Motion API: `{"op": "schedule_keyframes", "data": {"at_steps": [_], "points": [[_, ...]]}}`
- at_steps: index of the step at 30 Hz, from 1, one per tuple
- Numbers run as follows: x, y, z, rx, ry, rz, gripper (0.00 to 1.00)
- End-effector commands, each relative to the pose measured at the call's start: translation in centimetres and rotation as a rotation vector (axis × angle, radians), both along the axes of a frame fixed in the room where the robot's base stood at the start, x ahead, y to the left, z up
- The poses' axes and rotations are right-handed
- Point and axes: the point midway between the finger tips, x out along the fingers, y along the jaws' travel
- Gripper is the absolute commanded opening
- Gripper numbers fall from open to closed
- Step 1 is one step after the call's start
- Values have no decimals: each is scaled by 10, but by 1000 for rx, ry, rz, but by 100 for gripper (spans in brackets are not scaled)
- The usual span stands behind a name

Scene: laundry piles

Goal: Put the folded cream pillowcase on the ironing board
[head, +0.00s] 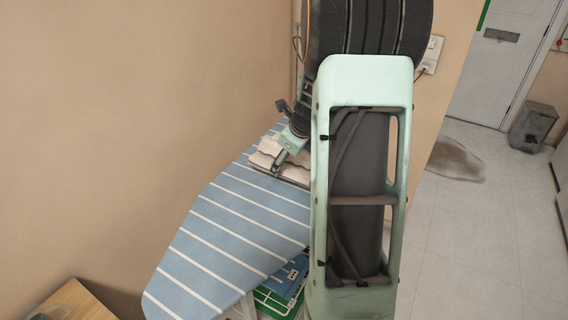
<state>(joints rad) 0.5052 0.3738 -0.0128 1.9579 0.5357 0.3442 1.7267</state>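The ironing board (215,235) has a blue cover with white stripes and runs from the lower left toward the wall at the back. A cream cloth (268,150), which looks like the folded pillowcase, lies at the far part of the board. It is partly hidden by my gripper and arm. My gripper (277,172) points down at the cloth, at its near edge. I cannot tell whether the fingers are open or shut, or whether they touch or hold the cloth.
Below the board's right edge are a green rack or basket (272,300) and blue fabric (288,280). A wooden surface (75,300) stands at the lower left. A bin (533,127) and a brown floor stain (455,160) are at the right. The near part of the board is bare.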

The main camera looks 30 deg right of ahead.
Motion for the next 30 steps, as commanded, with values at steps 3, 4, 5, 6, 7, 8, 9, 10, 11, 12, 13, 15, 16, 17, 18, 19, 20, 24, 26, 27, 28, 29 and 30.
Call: {"op": "schedule_keyframes", "data": {"at_steps": [3,4,5,6,7,8,9,10,11,12,13,15,16,17,18,19,20,24,26,27,28,29,30], "points": [[11,-6,-15,1,0,-1,60],[13,-8,-17,0,-1,0,60],[15,-8,-19,0,-1,0,60],[16,-9,-21,-1,-2,-1,60],[17,-10,-22,-1,-2,-1,60],[18,-10,-23,-2,-2,0,60],[19,-11,-24,-1,-2,-1,60],[20,-11,-25,-1,-2,-1,60],[21,-12,-27,-1,-2,-1,60],[22,-13,-30,0,-1,0,60],[24,-13,-32,0,-1,0,60],[23,-13,-45,2,1,-2,60],[22,-13,-50,2,1,-2,60],[23,-13,-54,2,0,-1,60],[22,-13,-59,2,0,-3,60],[23,-13,-61,1,0,-2,60],[23,-13,-61,0,-1,-1,60],[23,-13,-60,-1,-3,1,60],[23,-13,-60,-1,-3,0,60],[23,-13,-61,-1,-3,0,60],[23,-13,-62,-1,-3,0,60],[23,-13,-64,-1,-3,0,60],[23,-13,-63,0,-1,0,91]]}}
